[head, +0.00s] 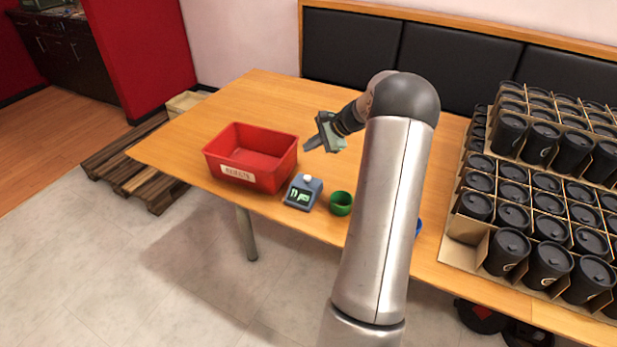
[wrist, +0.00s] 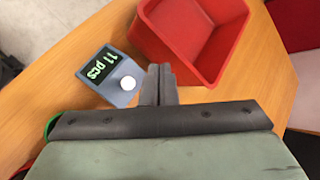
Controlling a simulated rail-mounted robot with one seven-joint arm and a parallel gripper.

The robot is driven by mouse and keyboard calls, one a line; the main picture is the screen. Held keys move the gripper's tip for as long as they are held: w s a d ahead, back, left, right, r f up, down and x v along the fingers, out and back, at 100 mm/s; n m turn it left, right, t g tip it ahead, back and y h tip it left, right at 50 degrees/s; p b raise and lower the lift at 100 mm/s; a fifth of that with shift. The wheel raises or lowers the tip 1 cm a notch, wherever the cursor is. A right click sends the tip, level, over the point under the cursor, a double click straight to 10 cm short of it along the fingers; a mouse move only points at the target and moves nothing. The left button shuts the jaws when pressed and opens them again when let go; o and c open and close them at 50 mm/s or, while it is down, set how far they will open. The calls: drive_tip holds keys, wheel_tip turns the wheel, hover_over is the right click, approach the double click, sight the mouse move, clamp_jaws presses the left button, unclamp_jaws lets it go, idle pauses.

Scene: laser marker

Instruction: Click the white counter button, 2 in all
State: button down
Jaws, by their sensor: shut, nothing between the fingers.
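The counter (head: 303,193) is a small grey-blue box on the wooden table, with a green display; in the wrist view the counter (wrist: 110,72) reads "11 pcs". Its round white button (wrist: 128,83) sits on top beside the display; the button also shows in the head view (head: 307,178). My gripper (head: 309,146) is shut and empty, above the table, up and to the right of the counter in the head view. In the wrist view my gripper's fingertips (wrist: 158,70) are just right of the button, apart from it in the picture. The height between them is hard to tell.
A red bin (head: 250,157) stands left of the counter and close to it. A green cup (head: 341,203) stands just right of the counter. Cardboard trays of black lidded cups (head: 547,182) fill the table's right side. The table (head: 262,97) is clear behind the bin.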

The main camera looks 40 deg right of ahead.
sight(311, 178)
drive_tip(key=shift+f, duration=0.15)
wheel_tip(311, 178, down, 9)
drive_tip(key=b, duration=0.5)
drive_tip(key=shift+b, duration=0.3)
idle(1.6)
drive_tip(key=shift+f+b, duration=0.25)
drive_tip(key=shift+b, duration=0.05)
drive_tip(key=shift+f+b, duration=0.35)
drive_tip(key=shift+f, duration=0.15)
idle(0.7)
drive_tip(key=shift+r+p, duration=0.55)
drive_tip(key=shift+r, duration=0.4)
drive_tip(key=shift+r, duration=0.1)
